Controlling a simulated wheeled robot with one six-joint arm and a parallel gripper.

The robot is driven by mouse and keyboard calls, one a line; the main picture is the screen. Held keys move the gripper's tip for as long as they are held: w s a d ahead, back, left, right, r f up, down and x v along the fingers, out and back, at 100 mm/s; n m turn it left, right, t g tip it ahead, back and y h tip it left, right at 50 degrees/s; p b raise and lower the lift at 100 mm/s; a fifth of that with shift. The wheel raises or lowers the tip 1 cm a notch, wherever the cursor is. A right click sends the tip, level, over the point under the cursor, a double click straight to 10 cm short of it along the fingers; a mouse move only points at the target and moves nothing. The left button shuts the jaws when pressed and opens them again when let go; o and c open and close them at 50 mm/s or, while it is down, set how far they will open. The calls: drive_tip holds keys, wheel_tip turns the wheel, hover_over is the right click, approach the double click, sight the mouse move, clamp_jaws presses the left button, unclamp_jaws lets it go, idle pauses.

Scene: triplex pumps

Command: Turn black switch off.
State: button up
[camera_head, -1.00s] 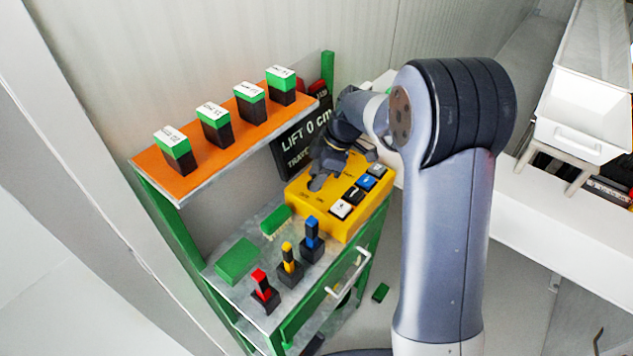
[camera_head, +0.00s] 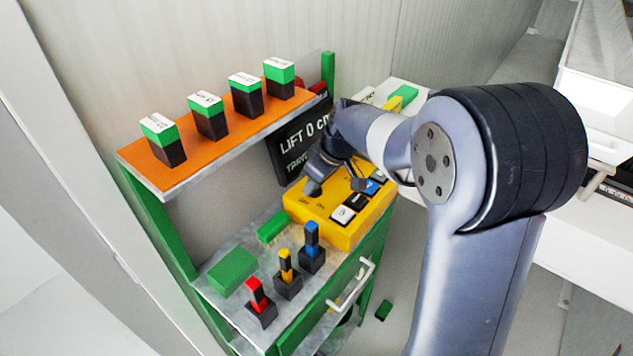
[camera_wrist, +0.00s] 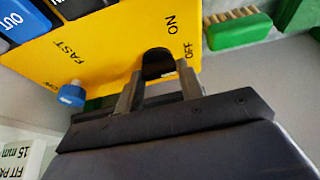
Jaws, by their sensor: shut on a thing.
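The yellow control box (camera_head: 325,222) stands at the back right of the grey shelf. In the wrist view, its yellow face (camera_wrist: 110,50) carries ON and OFF lettering beside the black switch (camera_wrist: 156,59). My gripper (camera_wrist: 160,78) is shut on this switch, one finger on each side; the fingers hide part of it. The switch sits close to the OFF lettering, but its exact setting I cannot tell. In the head view, my gripper (camera_head: 314,187) is at the box's back left, and the switch is mostly hidden there.
White, black and blue buttons line the box's right side. A blue knob (camera_wrist: 72,95) sits by the FAST lettering. Red (camera_head: 259,299), yellow (camera_head: 287,267) and blue (camera_head: 312,242) levers stand in front. An orange shelf (camera_head: 185,180) with several green-black blocks is at left.

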idle(0.4)
drive_tip(key=o, duration=0.7)
drive_tip(key=v, duration=1.1)
drive_tip(key=shift+b, duration=0.3)
drive_tip(key=shift+a+f, duration=0.15)
drive_tip(key=shift+f, duration=0.05)
drive_tip(key=x, duration=1)
drive_tip(key=shift+f, duration=0.15)
drive_tip(key=shift+w+f+p, duration=0.1)
drive_tip(key=shift+p, duration=0.2)
